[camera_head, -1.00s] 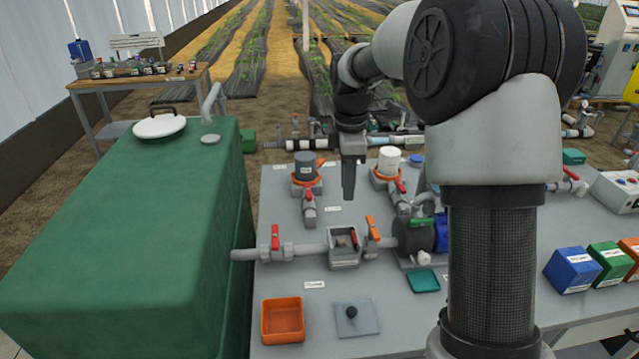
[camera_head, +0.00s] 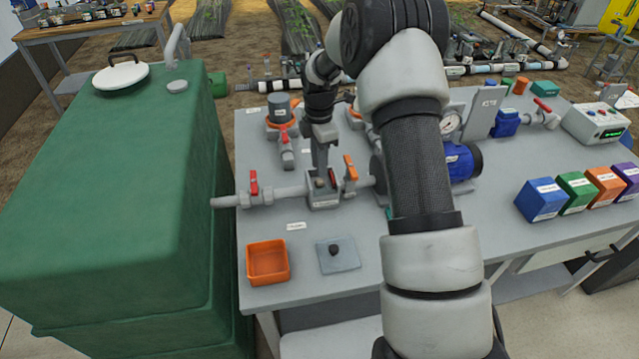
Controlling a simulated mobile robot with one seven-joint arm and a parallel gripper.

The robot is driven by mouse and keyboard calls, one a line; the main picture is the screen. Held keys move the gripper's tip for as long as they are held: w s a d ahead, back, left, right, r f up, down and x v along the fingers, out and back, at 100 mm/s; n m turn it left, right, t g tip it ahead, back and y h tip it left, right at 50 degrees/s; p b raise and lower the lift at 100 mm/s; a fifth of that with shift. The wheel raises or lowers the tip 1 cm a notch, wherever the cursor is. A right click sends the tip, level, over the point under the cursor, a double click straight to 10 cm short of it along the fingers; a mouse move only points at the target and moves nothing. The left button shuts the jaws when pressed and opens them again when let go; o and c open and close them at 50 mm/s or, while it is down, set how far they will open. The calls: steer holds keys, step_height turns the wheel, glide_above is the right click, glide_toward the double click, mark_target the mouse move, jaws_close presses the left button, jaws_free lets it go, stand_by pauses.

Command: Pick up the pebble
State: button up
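A small grey open-topped box (camera_head: 322,203) sits in the pipe line on the bench. A small brownish lump (camera_head: 320,183), which looks like the pebble, shows inside it beside a dark red piece (camera_head: 332,177). My gripper (camera_head: 320,171) points down right over the box, its tips at or just above the lump. The fingers are seen edge-on, so their gap and any contact with the lump are hidden. A flat grey square plate with a dark round knob (camera_head: 334,250) lies on the bench in front.
An empty orange tray (camera_head: 252,274) stands left of the plate. A red-handled valve (camera_head: 254,184) and an orange-handled valve (camera_head: 350,168) flank the box. A green tank (camera_head: 130,220) stands left. Coloured boxes (camera_head: 542,200) line the right side.

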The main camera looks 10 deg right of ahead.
mark_target(321, 180)
steer(key=shift+d+f, duration=0.2)
steer(key=shift+f, duration=2.55)
steer(key=shift+c, duration=0.3)
jaws_close()
